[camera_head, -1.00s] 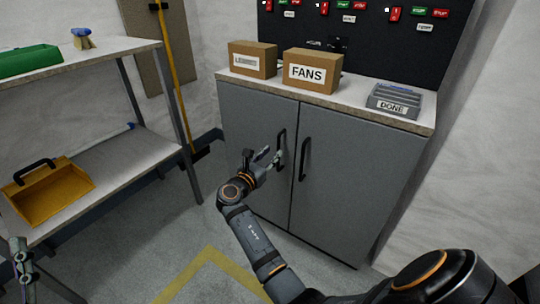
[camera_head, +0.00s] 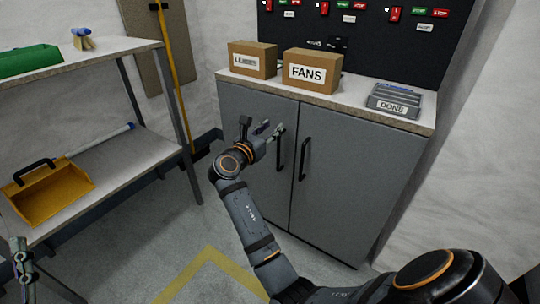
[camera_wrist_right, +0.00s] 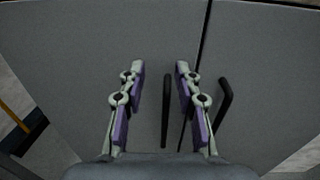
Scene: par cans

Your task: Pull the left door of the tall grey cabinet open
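The tall grey cabinet (camera_head: 355,165) stands against the wall, and its left door (camera_head: 255,195) looks shut, level with the right door. The left door's dark bar handle (camera_head: 279,150) is upright near the middle seam. My right gripper (camera_head: 262,128) is open and empty in front of the left door, by the upper end of that handle. In the right wrist view the handle (camera_wrist_right: 166,110) appears between the spread fingers (camera_wrist_right: 160,90); contact is not visible. My left gripper (camera_head: 22,265) shows partly at the lower left edge, its opening unclear.
The right door's handle (camera_head: 303,158) is close beside. Boxes (camera_head: 311,70) and a grey tray (camera_head: 394,101) stand on the cabinet top. A shelf unit (camera_head: 115,165) with a yellow bin (camera_head: 58,198) is at left. Floor before the cabinet is clear.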

